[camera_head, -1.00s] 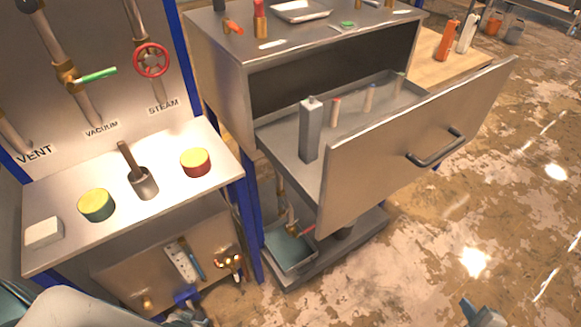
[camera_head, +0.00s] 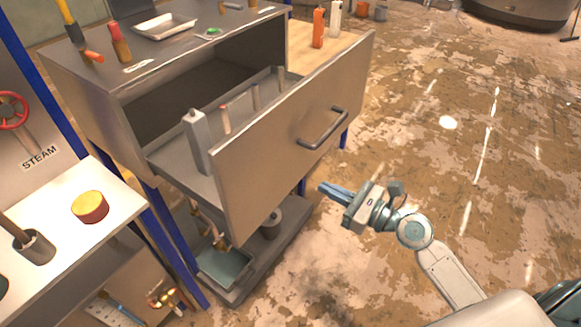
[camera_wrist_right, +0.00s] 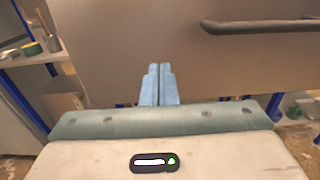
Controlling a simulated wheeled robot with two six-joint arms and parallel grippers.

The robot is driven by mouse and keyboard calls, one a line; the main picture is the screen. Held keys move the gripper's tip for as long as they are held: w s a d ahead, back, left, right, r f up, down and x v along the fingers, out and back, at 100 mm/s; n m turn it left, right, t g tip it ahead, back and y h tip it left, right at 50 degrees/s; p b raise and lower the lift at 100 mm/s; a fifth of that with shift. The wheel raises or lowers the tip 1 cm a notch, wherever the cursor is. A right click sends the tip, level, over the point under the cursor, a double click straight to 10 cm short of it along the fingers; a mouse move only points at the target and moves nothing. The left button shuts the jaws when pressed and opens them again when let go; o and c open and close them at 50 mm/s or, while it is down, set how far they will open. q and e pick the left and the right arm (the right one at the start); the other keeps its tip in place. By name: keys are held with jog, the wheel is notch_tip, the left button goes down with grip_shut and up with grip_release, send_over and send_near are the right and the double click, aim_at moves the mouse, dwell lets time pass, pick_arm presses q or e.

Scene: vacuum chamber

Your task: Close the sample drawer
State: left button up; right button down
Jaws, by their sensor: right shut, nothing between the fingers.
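The sample drawer (camera_head: 262,150) is pulled out of the grey metal cabinet, with a dark opening behind it. Its flat front carries a bar handle (camera_head: 322,128). Inside stand a tall grey block (camera_head: 196,140) and several small vials. My right gripper (camera_head: 322,188) is shut and empty, in front of the drawer front and below the handle in the head view. In the right wrist view, its closed blue fingers (camera_wrist_right: 158,84) point at the drawer front (camera_wrist_right: 140,40), with the handle (camera_wrist_right: 260,26) at upper right. I cannot tell whether they touch. My left gripper is not in view.
The cabinet top (camera_head: 135,75) holds a tray (camera_head: 165,26) and small tools. A bench with a red-and-yellow round block (camera_head: 90,207) and a scoop stands at left. A lower shelf (camera_head: 290,225) sits beneath the drawer. The floor at right is free.

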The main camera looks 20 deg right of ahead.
jog(key=p, duration=0.2)
send_near(281, 165)
jog(key=x, duration=0.5)
jog(key=shift+w+a, duration=0.2)
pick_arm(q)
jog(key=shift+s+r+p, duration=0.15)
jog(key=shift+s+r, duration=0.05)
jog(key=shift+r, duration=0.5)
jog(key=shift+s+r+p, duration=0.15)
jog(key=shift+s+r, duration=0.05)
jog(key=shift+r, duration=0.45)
pick_arm(e)
jog(key=shift+w+a, duration=0.4)
jog(key=shift+w, duration=0.15)
